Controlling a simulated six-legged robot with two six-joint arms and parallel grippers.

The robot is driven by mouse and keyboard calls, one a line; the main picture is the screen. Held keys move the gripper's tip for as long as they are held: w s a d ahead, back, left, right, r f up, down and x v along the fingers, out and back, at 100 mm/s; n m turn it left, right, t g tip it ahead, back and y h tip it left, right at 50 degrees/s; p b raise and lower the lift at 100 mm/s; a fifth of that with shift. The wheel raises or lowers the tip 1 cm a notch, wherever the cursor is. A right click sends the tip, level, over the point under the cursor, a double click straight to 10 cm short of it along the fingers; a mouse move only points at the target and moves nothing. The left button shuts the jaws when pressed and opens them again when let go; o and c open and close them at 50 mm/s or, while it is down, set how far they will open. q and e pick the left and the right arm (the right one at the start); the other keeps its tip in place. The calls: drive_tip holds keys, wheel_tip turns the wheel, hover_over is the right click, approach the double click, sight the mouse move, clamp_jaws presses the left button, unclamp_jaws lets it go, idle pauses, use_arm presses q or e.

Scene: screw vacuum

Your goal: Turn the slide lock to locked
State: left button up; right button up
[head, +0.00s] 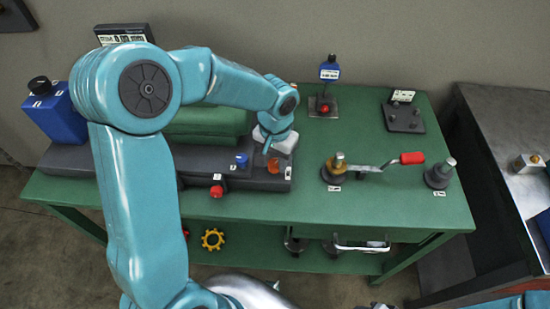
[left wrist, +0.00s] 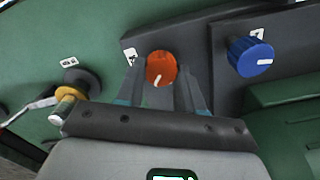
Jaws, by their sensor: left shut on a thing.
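An orange knob (head: 273,161) sits near the right end of a dark grey base on the green table. A small white label lies beside the knob, too small to read. My right gripper is not in view.
A blue knob (head: 241,160) is close beside on the same dark base (head: 258,181). A red knob (head: 216,191) is at its front. A crank with a red handle (head: 412,158) stands to the right. Free green tabletop (head: 385,207) lies at the front right.

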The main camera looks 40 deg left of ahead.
sight(276, 163)
use_arm(q)
drive_tip(key=m, duration=0.4)
drive_tip(key=shift+r+m, duration=0.1)
drive_tip(key=shift+m, duration=0.3)
drive_tip(key=shift+d+m+p, duration=0.15)
drive_tip(key=shift+m+p, duration=0.3)
drive_tip(key=shift+m, duration=2.05)
drive_tip(key=o, duration=1)
drive_tip(key=shift+o, duration=0.2)
wheel_tip(276, 163, up, 16)
drive_tip(key=shift+r+p, duration=0.2)
drive_tip(key=shift+p, duration=0.15)
drive_tip(key=shift+s, duration=0.1)
